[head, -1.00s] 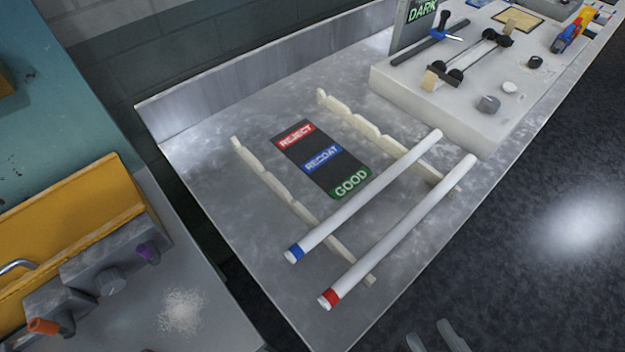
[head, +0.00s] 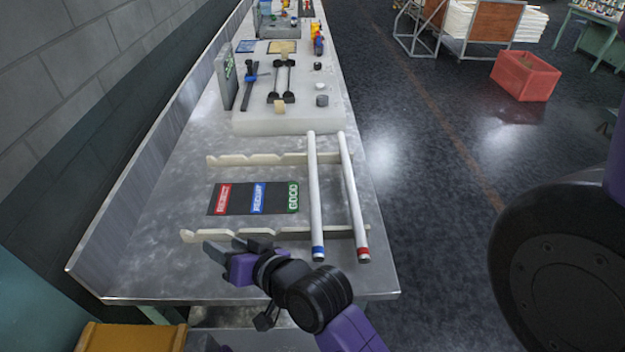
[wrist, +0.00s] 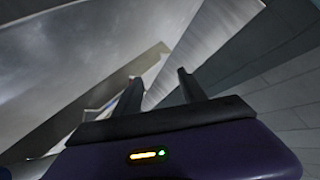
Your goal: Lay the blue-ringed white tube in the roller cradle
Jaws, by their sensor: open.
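The blue-ringed white tube (head: 315,190) lies across the two notched rails, its blue ring at the near end, in the head view. A red-ringed white tube (head: 351,195) lies beside it on the right. The roller cradle (head: 282,80), a pair of rods with dark rollers, stands on the pale raised block farther back. My gripper (head: 219,248) is open and empty at the near left of the bench, by the left end of the near rail and apart from both tubes. In the wrist view the two fingers (wrist: 160,92) are spread with nothing between them.
The near rail (head: 290,232) and far rail (head: 240,159) flank a mat (head: 236,199) with REJECT, RECOAT and GOOD labels. The pale block (head: 300,122) carries a blue-handled tool (head: 250,78) and small knobs. A metal upstand (head: 150,150) edges the bench's left side.

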